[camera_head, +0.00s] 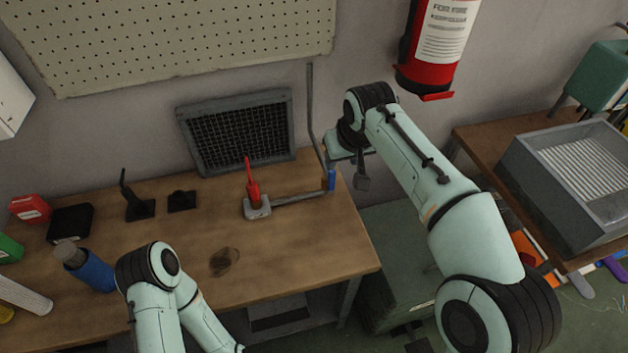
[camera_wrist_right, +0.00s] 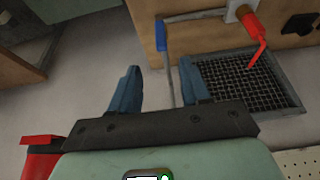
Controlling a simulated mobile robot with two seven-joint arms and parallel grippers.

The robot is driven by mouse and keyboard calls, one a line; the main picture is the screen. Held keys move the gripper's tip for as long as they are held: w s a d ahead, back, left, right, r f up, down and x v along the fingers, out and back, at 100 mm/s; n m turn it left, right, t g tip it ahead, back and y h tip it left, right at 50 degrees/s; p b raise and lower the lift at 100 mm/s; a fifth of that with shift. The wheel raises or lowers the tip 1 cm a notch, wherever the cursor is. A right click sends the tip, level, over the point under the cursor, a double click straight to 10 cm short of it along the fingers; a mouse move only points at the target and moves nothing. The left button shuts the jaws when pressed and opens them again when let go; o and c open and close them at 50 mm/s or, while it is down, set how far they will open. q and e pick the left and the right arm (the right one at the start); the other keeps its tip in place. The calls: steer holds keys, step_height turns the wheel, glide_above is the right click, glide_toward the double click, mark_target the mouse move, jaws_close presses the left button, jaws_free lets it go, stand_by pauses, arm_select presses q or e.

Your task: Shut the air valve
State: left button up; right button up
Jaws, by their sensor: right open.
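A red upright lever (camera_head: 253,188) stands on a grey block (camera_head: 257,207) on the workbench. A thin pipe (camera_head: 298,198) runs right from the block to a blue piece (camera_head: 331,180) near the bench's right edge. In the wrist view the red lever (camera_wrist_right: 254,30) is at upper right and the blue piece (camera_wrist_right: 160,35) at top centre. I cannot tell which is the air valve. My right gripper (camera_wrist_right: 163,88) is open and empty, fingers toward the bench, with the blue piece ahead and a pipe showing between the fingers. My left gripper is out of view.
A grey pipe (camera_head: 312,115) rises up the wall, close to my right wrist. A fire extinguisher (camera_head: 437,45) hangs near my right arm. Black stands, a blue bottle (camera_head: 92,272) and containers are at left.

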mark_target(333, 176)
steer(key=b+x, duration=0.1)
steer(key=x, duration=1.3)
steer(key=shift+a, duration=0.15)
steer(key=shift+r, duration=0.1)
steer(key=shift+c, duration=0.3)
jaws_close()
